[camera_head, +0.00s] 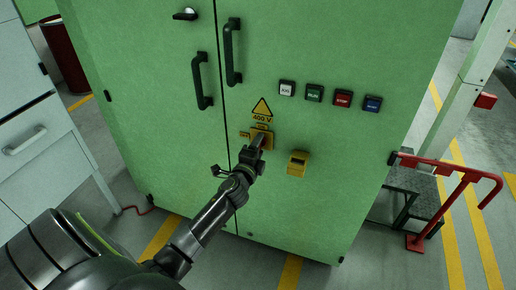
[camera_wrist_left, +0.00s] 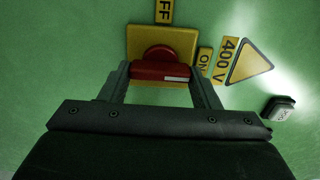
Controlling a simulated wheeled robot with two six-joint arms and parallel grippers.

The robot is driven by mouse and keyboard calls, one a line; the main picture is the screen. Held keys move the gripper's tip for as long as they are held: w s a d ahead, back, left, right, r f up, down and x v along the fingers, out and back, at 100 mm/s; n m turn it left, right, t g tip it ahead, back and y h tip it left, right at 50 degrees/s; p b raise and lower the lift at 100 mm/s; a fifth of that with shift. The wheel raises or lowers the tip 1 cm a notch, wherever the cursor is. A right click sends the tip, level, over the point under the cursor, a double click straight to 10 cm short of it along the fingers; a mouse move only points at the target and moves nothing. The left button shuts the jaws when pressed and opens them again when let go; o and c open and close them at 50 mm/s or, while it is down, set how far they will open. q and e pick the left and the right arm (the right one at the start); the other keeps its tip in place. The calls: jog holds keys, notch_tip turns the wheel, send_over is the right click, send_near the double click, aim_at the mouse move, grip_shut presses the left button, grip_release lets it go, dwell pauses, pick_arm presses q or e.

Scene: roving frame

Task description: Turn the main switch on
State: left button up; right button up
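The main switch is a yellow plate (camera_head: 268,142) on the green cabinet's front, below the 400 V sign. In the left wrist view, its red handle (camera_wrist_left: 158,69) lies level across the yellow plate (camera_wrist_left: 135,41), its white mark at the right end, on the side of the ON label (camera_wrist_left: 205,60). The OFF label (camera_wrist_left: 164,10) is above it. My left gripper (camera_head: 261,137) is at the switch and hides most of it in the head view. In the wrist view its fingers (camera_wrist_left: 160,78) are spread, one at each end of the handle; contact is unclear. My right gripper is out of view.
The green cabinet (camera_head: 150,90) has black door handles (camera_head: 231,52) and several push buttons (camera_head: 314,93). A yellow box (camera_head: 298,163) sits right of the switch. A red rail (camera_head: 450,170) stands at the right, white drawers (camera_head: 35,140) at the left.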

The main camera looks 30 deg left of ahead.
pick_arm(q)
jog(key=o, duration=0.4)
jog(key=shift+o, duration=0.2)
jog(key=v, duration=1.7)
jog(key=shift+s, duration=0.25)
jog(key=shift+f, duration=0.15)
